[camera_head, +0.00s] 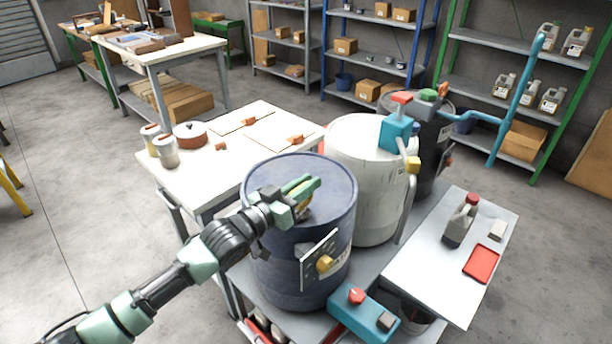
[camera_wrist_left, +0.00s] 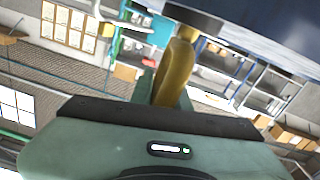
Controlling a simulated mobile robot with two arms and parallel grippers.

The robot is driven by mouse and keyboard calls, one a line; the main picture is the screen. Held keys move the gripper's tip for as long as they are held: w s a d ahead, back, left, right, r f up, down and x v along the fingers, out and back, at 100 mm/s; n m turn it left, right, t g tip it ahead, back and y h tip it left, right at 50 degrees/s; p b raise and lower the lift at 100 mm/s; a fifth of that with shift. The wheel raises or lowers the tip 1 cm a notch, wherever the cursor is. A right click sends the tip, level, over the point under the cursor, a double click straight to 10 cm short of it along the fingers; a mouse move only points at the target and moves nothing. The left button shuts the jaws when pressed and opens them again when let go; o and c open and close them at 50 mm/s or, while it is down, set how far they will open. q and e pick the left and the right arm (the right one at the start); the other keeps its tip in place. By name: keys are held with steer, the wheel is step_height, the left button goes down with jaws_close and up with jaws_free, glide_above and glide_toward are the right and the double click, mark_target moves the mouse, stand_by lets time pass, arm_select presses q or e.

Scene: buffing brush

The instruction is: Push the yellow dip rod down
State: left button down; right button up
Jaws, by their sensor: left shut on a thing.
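The yellow dip rod (camera_wrist_left: 177,68) shows in the left wrist view as a rounded yellow bar held at my left gripper (camera_wrist_left: 168,95). In the head view my left gripper (camera_head: 303,190) is over the top of the dark blue drum (camera_head: 265,235), coming in from the left. It is shut on the rod, whose grip is mostly hidden by the fingers there. The rod's lower end and its depth in the drum cannot be seen. My right gripper is not in view.
A white drum (camera_head: 350,150) with a teal pump (camera_head: 396,132) stands right behind the blue drum. A plate with a yellow knob (camera_head: 325,263) is on the blue drum's front. A teal box with a red button (camera_head: 356,296) sits in front. A side table (camera_head: 430,270) holds a bottle (camera_head: 460,225).

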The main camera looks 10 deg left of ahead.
arm_select(q)
steer(key=shift+s+d+f, duration=0.1)
steer(key=shift+s+f, duration=0.05)
steer(key=shift+f, duration=0.65)
steer(key=c, duration=1.4)
jaws_free()
steer(key=shift+r, duration=0.2)
steer(key=b+v, duration=0.1)
steer(key=v, duration=0.6)
steer(key=shift+s+a, duration=0.25)
steer(key=shift+f, duration=0.1)
